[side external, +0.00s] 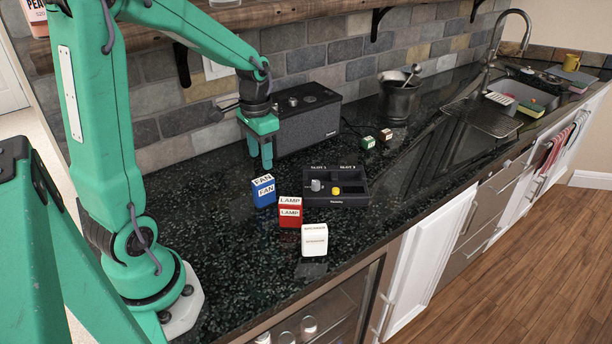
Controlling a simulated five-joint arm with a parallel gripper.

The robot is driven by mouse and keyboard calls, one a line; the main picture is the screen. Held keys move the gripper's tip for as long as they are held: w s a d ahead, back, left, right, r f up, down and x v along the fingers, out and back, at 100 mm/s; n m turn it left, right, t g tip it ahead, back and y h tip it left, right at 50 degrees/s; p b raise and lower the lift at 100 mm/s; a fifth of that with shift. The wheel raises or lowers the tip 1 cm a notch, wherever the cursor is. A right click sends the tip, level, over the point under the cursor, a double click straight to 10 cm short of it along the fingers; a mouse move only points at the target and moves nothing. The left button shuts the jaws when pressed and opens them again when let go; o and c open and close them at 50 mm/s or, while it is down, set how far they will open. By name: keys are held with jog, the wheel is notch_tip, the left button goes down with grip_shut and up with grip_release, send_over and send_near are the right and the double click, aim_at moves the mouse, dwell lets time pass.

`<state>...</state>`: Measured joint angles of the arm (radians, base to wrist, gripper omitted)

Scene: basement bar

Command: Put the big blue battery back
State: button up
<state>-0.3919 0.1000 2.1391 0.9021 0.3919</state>
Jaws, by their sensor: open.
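The big blue battery (264,192), with white labels reading FAN, stands upright on the dark speckled counter. My gripper (266,163) is open and empty, pointing down above and just behind the blue battery, apart from it as far as I can tell. A black dock (350,200) with labelled slots sits to the right of the blue battery. The dock has a grey knob (316,185) and a yellow button (336,190). The inside of its slots is hard to make out.
A red block labelled LAMP (290,212) and a white block (314,240) stand in front of the dock near the counter edge. A dark speaker (308,125) stands behind my gripper. Small green (368,142) and red (385,135) blocks, and a metal pot (398,100), are farther back.

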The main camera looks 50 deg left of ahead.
jog(key=shift+r, duration=0.95)
jog(key=shift+d, duration=0.1)
jog(key=s+d+r+t, duration=0.5)
jog(key=s+d+r, duration=0.4)
jog(key=d, duration=0.4)
jog(key=shift+s+r+t, duration=0.15)
jog(key=shift+s+t, duration=0.15)
jog(key=shift+s, duration=0.05)
dwell(0.9)
